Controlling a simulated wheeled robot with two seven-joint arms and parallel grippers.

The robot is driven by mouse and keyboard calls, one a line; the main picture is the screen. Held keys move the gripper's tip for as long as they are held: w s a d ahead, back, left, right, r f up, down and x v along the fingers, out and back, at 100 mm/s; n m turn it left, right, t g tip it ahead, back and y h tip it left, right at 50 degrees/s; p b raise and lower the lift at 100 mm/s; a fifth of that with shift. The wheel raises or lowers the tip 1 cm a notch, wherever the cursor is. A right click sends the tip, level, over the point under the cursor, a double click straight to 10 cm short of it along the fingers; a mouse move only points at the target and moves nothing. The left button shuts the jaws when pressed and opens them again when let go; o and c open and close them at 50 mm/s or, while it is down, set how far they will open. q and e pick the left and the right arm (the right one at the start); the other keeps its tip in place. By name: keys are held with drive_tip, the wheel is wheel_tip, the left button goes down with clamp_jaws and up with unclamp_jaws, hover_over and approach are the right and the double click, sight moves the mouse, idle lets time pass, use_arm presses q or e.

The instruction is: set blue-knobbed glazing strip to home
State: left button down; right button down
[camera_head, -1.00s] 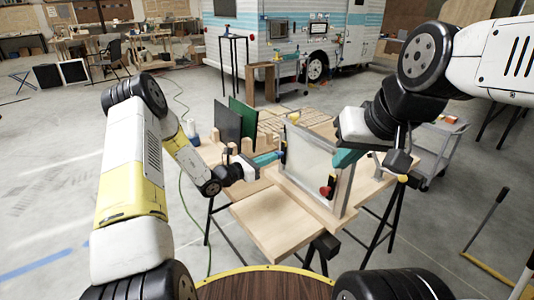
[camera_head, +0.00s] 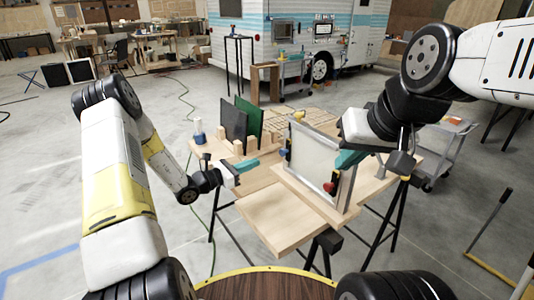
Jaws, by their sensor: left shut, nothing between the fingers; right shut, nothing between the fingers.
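A pale framed pane (camera_head: 312,160) stands upright on the wooden workbench (camera_head: 282,212). A small blue knob (camera_head: 283,153) shows at its left edge; the strip that carries it is too small to make out. A red knob (camera_head: 328,187) sits low at the right, and a yellow knob (camera_head: 298,115) sits on top. My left gripper (camera_head: 246,166), with teal fingers, is shut and empty, left of the frame and apart from the blue knob. My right gripper (camera_head: 348,160) is shut and empty by the frame's upper right; whether it touches is unclear.
A dark panel (camera_head: 233,125) and a green panel (camera_head: 248,119) stand in a wooden rack behind my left gripper. A blue bottle (camera_head: 199,132) stands at the bench's back left. A grey cart (camera_head: 447,150) is at the right. The front bench boards are clear.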

use_arm(q)
drive_tip(key=shift+v, duration=2.05)
drive_tip(key=s+d+r+m+g+y, duration=0.25)
drive_tip(key=s+r+m+g, duration=0.25)
drive_tip(key=s+r+m, duration=0.35)
drive_tip(key=s+d+r+m+g+y, duration=0.1)
drive_tip(key=s+d+r+m+g, duration=0.35)
drive_tip(key=s+r+m, duration=0.35)
drive_tip(key=s+a+r+m+t+y, duration=0.2)
drive_tip(key=s+a+r+m+y, duration=0.1)
drive_tip(key=s, duration=0.4)
drive_tip(key=s+a+r+m+t+y, duration=0.3)
drive_tip(key=s+a+r+m+y, duration=0.1)
drive_tip(key=s+a+m+y, duration=0.2)
drive_tip(key=s+a, duration=0.1)
drive_tip(key=a, duration=0.1)
drive_tip(key=shift+a+r, duration=0.2)
drive_tip(key=shift+a, duration=0.1)
drive_tip(key=shift+s, duration=0.1)
